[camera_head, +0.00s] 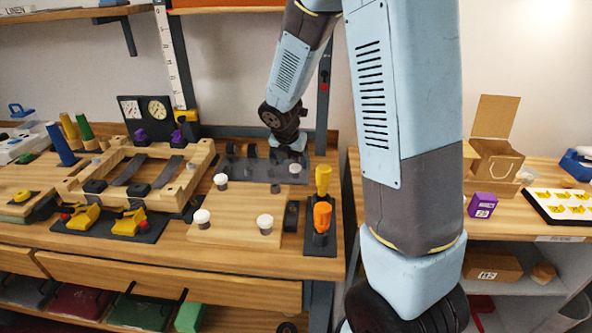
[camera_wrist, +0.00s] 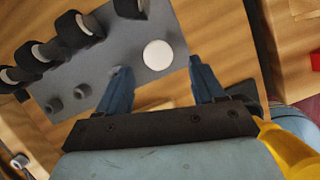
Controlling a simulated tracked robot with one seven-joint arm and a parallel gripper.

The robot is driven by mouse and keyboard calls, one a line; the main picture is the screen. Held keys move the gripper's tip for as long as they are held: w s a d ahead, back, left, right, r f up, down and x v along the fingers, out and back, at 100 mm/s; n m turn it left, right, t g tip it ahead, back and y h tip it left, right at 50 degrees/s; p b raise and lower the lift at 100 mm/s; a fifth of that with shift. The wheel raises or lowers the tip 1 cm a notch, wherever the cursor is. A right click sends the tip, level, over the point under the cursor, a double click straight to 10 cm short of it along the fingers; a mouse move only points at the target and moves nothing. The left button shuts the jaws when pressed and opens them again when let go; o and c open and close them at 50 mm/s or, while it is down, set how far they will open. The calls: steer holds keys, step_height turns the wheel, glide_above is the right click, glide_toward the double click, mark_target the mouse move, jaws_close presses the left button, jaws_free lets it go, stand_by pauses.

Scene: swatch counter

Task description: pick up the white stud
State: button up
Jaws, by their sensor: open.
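A white stud (camera_wrist: 158,54) shows as a round white top on a grey plate (camera_wrist: 180,35) in the wrist view, just beyond and between my fingertips. My gripper (camera_wrist: 160,72) is open, with its two dark blue fingers apart and nothing between them; no contact with the stud shows. In the head view my gripper (camera_head: 290,155) is low over the dark plate at the back of the counter, its fingers small and partly hidden. A small white-topped stud (camera_head: 295,168) shows there just below it. Other white-topped studs (camera_head: 220,180) stand on the wooden board (camera_head: 235,235) in front.
Small grey studs (camera_wrist: 82,90) and black cylinders (camera_wrist: 72,27) stand on the plate left of my fingers. A yellow-handled tool (camera_head: 323,180) and an orange-handled one (camera_head: 322,217) stand upright at right. A wooden frame (camera_head: 75,190) lies left.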

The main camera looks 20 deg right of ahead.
mark_target(294, 168)
steer(key=shift+x, duration=2.6)
steer(key=shift+a, duration=0.1)
steer(key=shift+c, duration=0.2)
steer(key=c, duration=1)
steer(key=shift+c, duration=0.2)
step_height(294, 168, up, 18)
